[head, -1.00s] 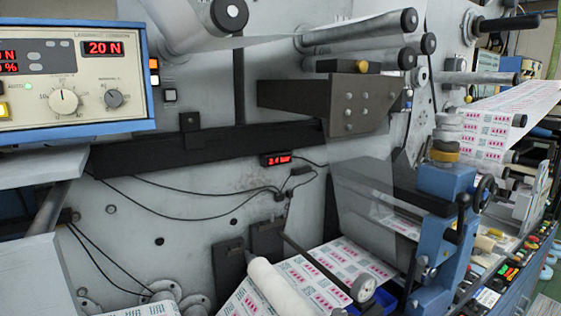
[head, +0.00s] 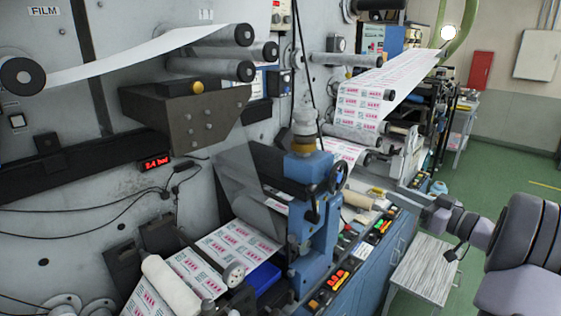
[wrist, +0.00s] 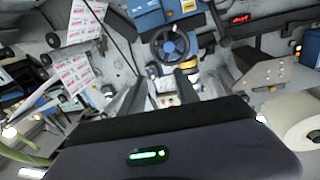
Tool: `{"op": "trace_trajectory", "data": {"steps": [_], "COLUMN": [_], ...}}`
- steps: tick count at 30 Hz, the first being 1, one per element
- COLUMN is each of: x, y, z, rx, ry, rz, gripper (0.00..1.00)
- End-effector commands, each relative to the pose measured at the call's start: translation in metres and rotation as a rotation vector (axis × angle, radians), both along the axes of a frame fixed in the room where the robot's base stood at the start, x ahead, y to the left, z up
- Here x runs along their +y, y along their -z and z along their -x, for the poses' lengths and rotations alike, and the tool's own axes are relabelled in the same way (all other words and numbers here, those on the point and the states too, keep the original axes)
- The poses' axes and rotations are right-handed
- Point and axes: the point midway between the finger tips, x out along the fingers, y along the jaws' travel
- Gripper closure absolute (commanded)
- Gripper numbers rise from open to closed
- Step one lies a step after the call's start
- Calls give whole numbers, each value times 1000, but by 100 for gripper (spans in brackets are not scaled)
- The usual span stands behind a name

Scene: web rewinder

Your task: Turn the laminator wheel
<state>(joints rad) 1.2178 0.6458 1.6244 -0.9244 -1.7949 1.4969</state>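The laminator wheel (head: 337,175) is a dark handwheel on the right side of the blue laminator unit (head: 302,170) in the head view. In the wrist view the wheel (wrist: 170,47) shows nearly face-on, a black rim around a blue hub, upper centre. My gripper (head: 424,211) is at the right in the head view, well apart from the wheel. In the wrist view my gripper (wrist: 160,84) has its two grey fingers spread, with nothing held between them. The wheel lies beyond the fingertips.
A button panel (head: 345,270) runs along the machine's front edge below the wheel. The printed web (head: 375,95) runs over rollers behind. Green floor (head: 510,180) is open at the right.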

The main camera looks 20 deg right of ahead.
Motion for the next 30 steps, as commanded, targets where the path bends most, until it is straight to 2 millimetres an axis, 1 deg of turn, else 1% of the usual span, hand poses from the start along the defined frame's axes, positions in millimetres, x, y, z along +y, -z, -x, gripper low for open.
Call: {"op": "trace_trajectory", "data": {"steps": [1, 2, 3, 5, 8, 15, 18, 21, 24, 30], "x": [-2, -1, 0, 4, 12, 34, 41, 47, 50, 53], "y": [8, 12, 15, 18, 19, 18, 18, 17, 17, 16], "z": [12, 17, 18, 13, -10, -81, -107, -125, -137, -146], "rx": [10, 14, 17, 18, 17, 16, 15, 16, 15, 15], "ry": [-32, -50, -63, -72, -73, -71, -70, -68, -67, -66], "rz": [-8, -9, -14, -13, -13, -12, -12, -13, -12, -12], "gripper": [62, 62, 62, 62, 62, 62, 62, 62, 62, 62]}}
